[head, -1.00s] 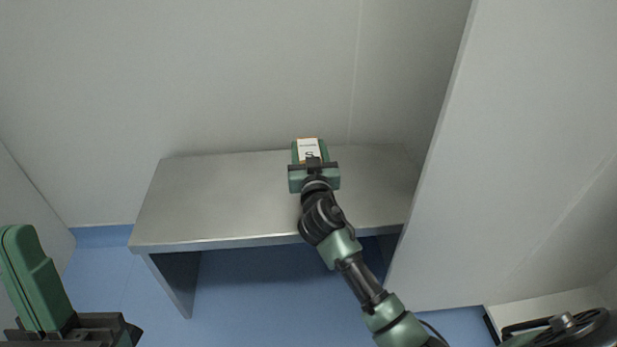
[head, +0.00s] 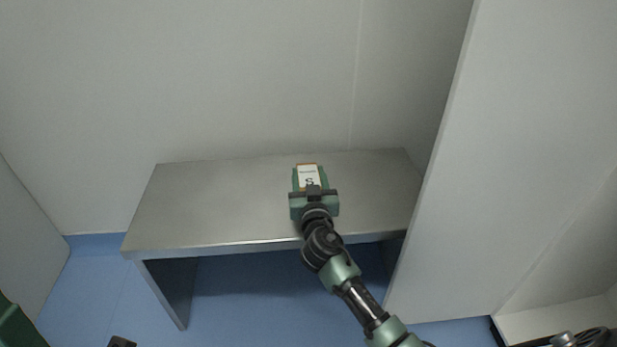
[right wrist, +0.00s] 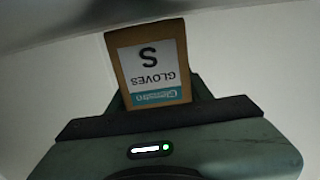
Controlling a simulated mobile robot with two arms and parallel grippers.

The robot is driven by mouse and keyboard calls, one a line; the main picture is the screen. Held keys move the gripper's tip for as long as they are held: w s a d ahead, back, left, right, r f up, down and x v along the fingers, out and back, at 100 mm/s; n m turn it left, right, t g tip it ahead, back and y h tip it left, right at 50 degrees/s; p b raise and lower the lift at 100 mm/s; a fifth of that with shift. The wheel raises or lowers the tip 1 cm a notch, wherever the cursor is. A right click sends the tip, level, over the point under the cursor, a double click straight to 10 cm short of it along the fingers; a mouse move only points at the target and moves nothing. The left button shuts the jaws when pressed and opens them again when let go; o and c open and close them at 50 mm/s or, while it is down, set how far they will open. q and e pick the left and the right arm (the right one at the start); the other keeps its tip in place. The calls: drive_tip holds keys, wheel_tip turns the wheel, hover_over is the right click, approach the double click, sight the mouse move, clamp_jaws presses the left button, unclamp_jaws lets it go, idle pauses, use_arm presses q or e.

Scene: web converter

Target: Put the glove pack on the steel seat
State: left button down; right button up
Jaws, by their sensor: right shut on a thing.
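The glove pack (head: 308,176) is a small brown box with a white label. In the right wrist view the glove pack (right wrist: 150,62) shows "GLOVES" and "S" upside down. My right gripper (head: 308,186) is shut on it, and the pack sticks out past the fingers. The steel seat (head: 220,205) is a long grey metal bench against the back wall. In the head view the pack and gripper overlap the seat's top; whether the pack touches it I cannot tell.
A pale wall panel (head: 500,130) stands close on the seat's right end. Another pale panel (head: 25,235) is at the left. The seat top is otherwise bare. The blue floor (head: 260,295) is open in front and below.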

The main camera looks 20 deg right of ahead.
drive_tip(key=o, duration=1)
drive_tip(key=shift+f, duration=0.1)
drive_tip(key=o, duration=0.4)
